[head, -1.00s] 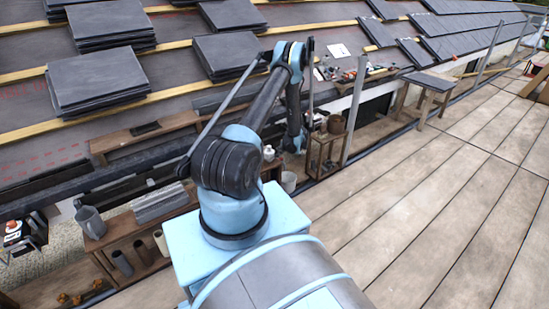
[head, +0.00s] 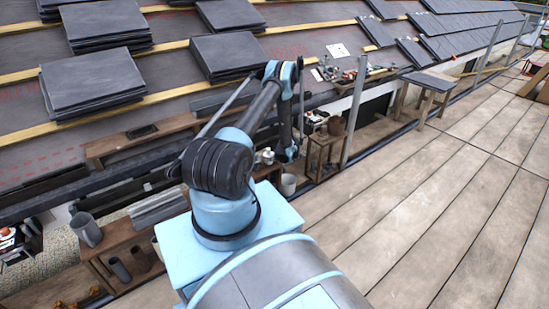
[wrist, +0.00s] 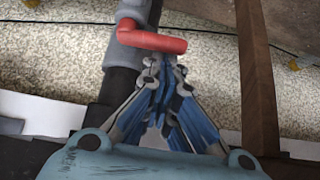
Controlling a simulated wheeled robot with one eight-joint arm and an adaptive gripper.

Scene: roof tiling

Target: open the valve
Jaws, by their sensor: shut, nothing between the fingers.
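The valve shows in the wrist view as a red lever handle (wrist: 155,40) on a grey fitting (wrist: 127,32), set on a dark upright pipe (wrist: 119,84). The lever points right, roughly crosswise to the pipe, with its tip bent slightly down. My gripper (wrist: 162,64) is shut and empty. Its fingertips are just below the lever in the picture, right of the pipe; I cannot tell whether they touch the lever. In the head view I cannot make out the valve or the fingertips.
A wooden post (wrist: 256,75) stands right of my gripper, with a pebbled wall (wrist: 52,60) behind. In the head view, a grey jug (head: 86,229) and a wooden shelf (head: 120,240) stand left of my base. The plank deck (head: 430,190) at right is mostly clear.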

